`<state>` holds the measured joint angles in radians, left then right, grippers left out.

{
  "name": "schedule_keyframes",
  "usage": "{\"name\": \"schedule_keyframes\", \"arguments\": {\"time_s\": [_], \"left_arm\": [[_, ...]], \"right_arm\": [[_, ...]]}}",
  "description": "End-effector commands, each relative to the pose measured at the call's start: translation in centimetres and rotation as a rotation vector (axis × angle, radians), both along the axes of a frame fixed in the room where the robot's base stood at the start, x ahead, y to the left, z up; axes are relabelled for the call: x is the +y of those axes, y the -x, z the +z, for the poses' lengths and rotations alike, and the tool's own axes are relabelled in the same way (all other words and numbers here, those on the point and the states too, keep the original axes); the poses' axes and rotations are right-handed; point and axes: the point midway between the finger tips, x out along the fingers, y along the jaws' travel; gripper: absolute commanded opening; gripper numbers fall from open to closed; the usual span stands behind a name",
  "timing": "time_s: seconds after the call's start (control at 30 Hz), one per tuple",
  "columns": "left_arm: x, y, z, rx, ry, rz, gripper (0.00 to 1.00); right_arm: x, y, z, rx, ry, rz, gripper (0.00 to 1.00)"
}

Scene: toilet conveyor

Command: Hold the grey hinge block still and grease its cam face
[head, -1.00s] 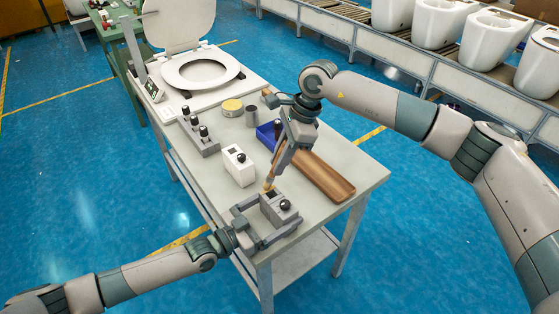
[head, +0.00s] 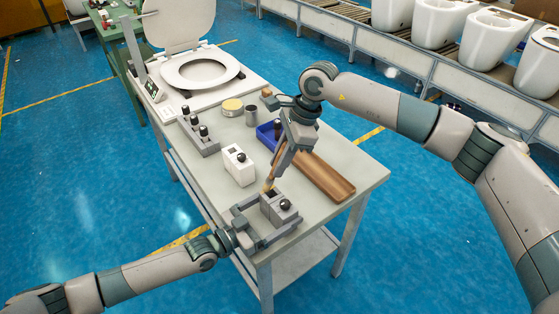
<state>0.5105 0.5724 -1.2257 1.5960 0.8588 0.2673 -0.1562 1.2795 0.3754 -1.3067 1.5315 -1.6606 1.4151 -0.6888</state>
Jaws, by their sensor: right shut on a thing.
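The grey hinge block (head: 277,213) sits near the table's front corner, with a black knob and a dark recess on top. My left gripper (head: 262,221) has one finger on each side of it, the jaws partly closed; I cannot tell whether both fingers touch it. My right gripper (head: 284,157) is shut on a brush (head: 270,180) with a wooden handle, pointing down. The brush tip is at the block's far top edge, by the dark recess; contact is too small to tell. A yellow-lidded tin (head: 232,107) stands farther back.
A white block with a black knob (head: 239,168) stands just behind the hinge block. A toilet seat (head: 199,75) lies at the back.

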Motion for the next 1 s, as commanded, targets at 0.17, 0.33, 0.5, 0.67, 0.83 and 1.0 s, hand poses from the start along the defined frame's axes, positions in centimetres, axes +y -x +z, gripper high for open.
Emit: {"name": "schedule_keyframes", "arguments": {"time_s": [0.17, 0.33, 0.5, 0.67, 0.83, 1.0], "left_arm": [[0.01, 0.01, -0.03, 0.0, 0.0, 0.0, 0.73], [0.0, 0.01, -0.02, 0.0, 0.0, 0.0, 0.73], [0.0, 0.01, -0.02, 0.0, 0.0, 0.0, 0.73], [0.01, 0.01, -0.02, 0.0, 0.0, 0.0, 0.73], [0.0, 0.01, -0.02, 0.0, 0.0, 0.0, 0.73], [0.0, 0.01, -0.02, 0.0, 0.0, 0.0, 0.73]], "right_arm": [[-0.01, -0.05, -0.03, 0.001, 0.0, 0.0, 0.0], [-0.01, -0.38, -0.01, 0.0, 0.0, 0.0, 0.0], [-0.01, -0.38, 0.0, 0.0, 0.0, 0.0, 0.0], [0.01, -0.52, -0.02, 0.0, 0.0, 0.0, 0.0], [0.02, -0.74, -0.07, 0.0, 0.0, 0.0, 0.0], [-0.01, -0.73, -0.09, 0.0, 0.0, 0.0, 0.0]]}}
